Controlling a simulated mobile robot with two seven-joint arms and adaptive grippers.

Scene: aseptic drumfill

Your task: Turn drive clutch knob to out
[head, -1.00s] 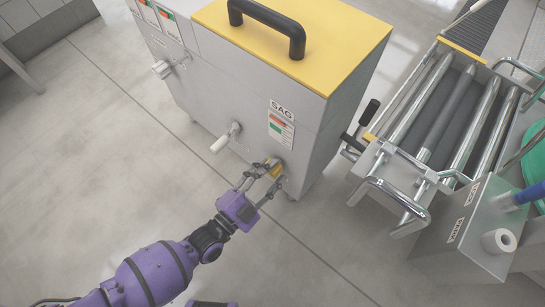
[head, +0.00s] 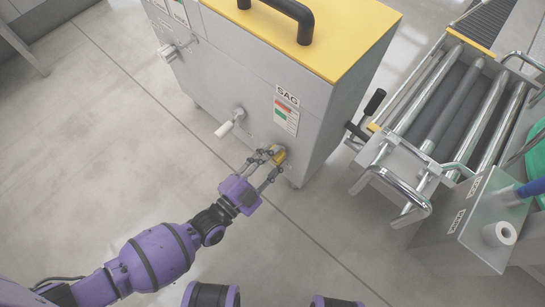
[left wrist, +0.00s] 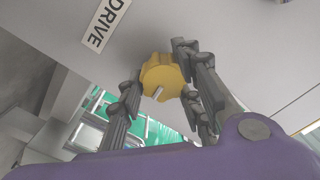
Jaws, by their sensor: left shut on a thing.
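The drive clutch knob is a yellow lobed knob (head: 280,157) low on the front of the grey SAG cabinet (head: 240,75). In the left wrist view the yellow knob (left wrist: 162,74) sits beside a DRIVE label (left wrist: 106,22), with a pale metal pin sticking out of it. My left gripper (head: 270,164) is at the knob, its dark fingers on both sides of it and shut on it. The fingers (left wrist: 160,85) partly hide the knob's sides in the wrist view. My right gripper is not in view.
A white-handled crank (head: 230,124) sticks out of the cabinet to the left of the knob. A roller conveyor (head: 440,110) and a grey box with a white roll (head: 499,233) stand to the right. The floor in front is clear.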

